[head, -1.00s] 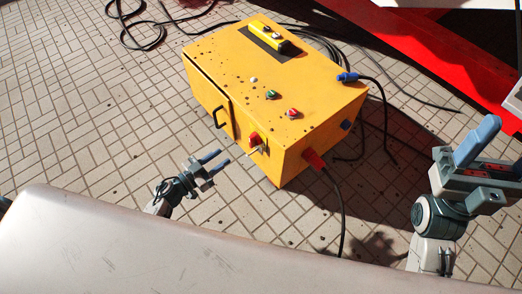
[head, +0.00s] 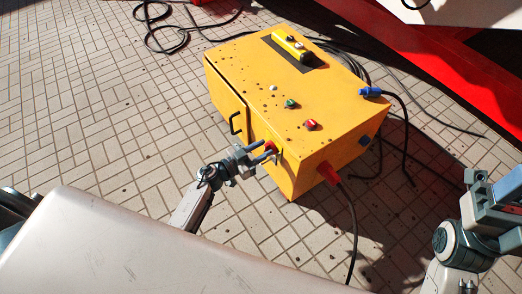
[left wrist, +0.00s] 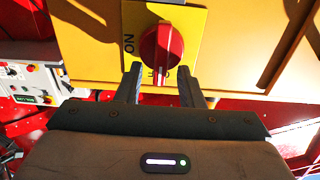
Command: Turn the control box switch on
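The yellow control box (head: 225,85) stands on the tiled floor. Its red rotary switch (head: 271,147) is on the front face, partly hidden by my left gripper (head: 264,152). In the left wrist view the red switch (left wrist: 162,50) sits on a yellow plate (left wrist: 188,20) marked ON at its left; lettering below the knob is partly covered. The knob's grip bar looks upright in that view. My left gripper (left wrist: 161,88) is open, one finger on each side of the knob's lower end; contact cannot be told. My right gripper (head: 505,187) is at the right edge, partly cut off, away from the box.
The box top carries a green button (head: 291,104), a red button (head: 311,125) and a yellow pendant (head: 289,44). A red plug (head: 328,173) with a cable and a blue plug (head: 370,92) stick out at the right. Cables lie behind. Floor left of the box is clear.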

